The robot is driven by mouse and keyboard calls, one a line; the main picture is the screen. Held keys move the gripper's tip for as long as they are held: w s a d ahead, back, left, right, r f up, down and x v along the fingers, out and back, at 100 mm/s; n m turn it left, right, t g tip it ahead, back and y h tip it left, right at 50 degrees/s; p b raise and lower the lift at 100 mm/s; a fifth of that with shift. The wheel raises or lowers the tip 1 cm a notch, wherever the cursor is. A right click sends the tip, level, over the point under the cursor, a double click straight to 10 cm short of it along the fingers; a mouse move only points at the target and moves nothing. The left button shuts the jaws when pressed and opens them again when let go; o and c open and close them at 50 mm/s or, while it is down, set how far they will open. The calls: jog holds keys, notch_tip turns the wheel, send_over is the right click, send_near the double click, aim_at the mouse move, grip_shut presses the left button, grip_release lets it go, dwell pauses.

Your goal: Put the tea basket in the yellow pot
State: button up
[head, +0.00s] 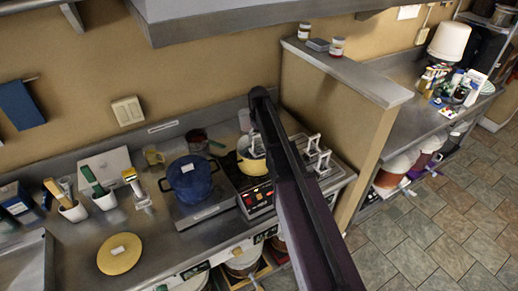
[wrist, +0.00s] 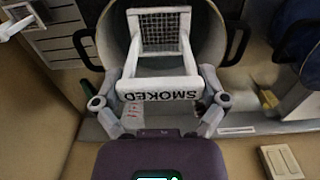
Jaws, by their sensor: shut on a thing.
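The yellow pot (head: 244,163) stands on the black cooker at the back, partly hidden by my arm. In the wrist view its pale inside and rim (wrist: 112,45) show, with dark handles on both sides. My gripper (wrist: 158,103) is shut on the tea basket (wrist: 160,91), whose white handle is marked "SMOKED". The basket's mesh (wrist: 158,40) lies within the outline of the pot's opening. In the head view the basket (head: 257,144) shows at the pot's opening. I cannot tell how deep it sits. My arm hides the gripper in the head view.
A blue pot (head: 190,180) stands left of the yellow pot. Other white-handled baskets (head: 318,160) stand to the right, beside my arm. A partition wall (head: 320,100) rises behind them. A yellow round lid (head: 119,254) lies on the counter at the left.

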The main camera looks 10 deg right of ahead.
aim_at(259, 150)
dwell(0.4)
jog(key=shift+f+b, duration=2.25)
jog(key=shift+f, duration=0.25)
jog(key=o, duration=1)
jog(key=shift+r, duration=0.1)
jog(key=shift+c, duration=0.2)
jog(key=shift+r, duration=0.15)
notch_tip(259, 150, up, 12)
jog(key=p, duration=1.2)
